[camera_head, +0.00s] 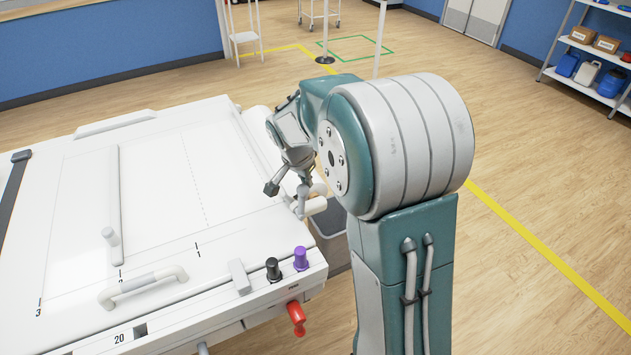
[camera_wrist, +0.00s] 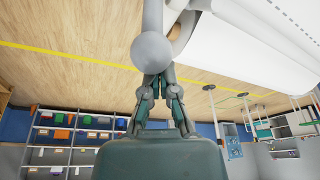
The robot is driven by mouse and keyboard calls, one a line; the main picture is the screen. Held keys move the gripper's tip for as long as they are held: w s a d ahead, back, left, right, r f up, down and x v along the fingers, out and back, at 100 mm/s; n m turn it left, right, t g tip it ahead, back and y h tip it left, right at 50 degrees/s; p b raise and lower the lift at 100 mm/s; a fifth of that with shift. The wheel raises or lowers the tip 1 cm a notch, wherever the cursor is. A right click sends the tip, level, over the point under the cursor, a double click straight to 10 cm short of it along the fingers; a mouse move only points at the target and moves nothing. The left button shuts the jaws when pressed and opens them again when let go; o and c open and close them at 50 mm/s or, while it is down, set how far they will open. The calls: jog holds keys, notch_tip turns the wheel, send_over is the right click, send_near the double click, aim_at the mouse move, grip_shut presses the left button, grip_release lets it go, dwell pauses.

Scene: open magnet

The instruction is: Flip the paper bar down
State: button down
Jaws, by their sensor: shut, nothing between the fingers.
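A white flatbed machine (camera_head: 75,250) fills the left of the head view. A long white bar with a grey knob (camera_head: 118,205) lies along its bed; I cannot tell for sure which part is the paper bar. My gripper (camera_head: 290,190) is at the right edge of the bed, beside pale rounded parts (camera_head: 318,204). In the wrist view my gripper (camera_wrist: 158,72) is shut, with its tips at a grey round-ended rod (camera_wrist: 151,52) that partly hides them. A pale curved part (camera_wrist: 182,35) is just right of the rod. Contact with the rod is unclear.
A white arched handle (camera_head: 145,286), a black knob (camera_head: 273,268), a purple knob (camera_head: 300,257) and a red lever (camera_head: 296,318) are at the machine's front. Shelves (camera_head: 590,55) stand at the back right. The wooden floor to the right is open.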

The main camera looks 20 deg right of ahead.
jog(key=a+h, duration=0.2)
jog(key=h, duration=0.1)
jog(key=a+h, duration=0.3)
jog(key=a+f+h, duration=0.1)
jog(key=a+h, duration=0.2)
jog(key=shift+s+f+n+t, duration=0.1)
jog(key=shift+n+t, duration=0.2)
jog(key=shift+n, duration=0.1)
jog(key=shift+a+f, duration=0.3)
jog(key=shift+a, duration=0.05)
jog(key=shift+a, duration=0.1)
notch_tip(320, 180, up, 3)
jog(key=w+d, duration=0.2)
jog(key=f+v, duration=0.1)
jog(key=v, duration=0.8)
jog(key=shift+a, duration=0.35)
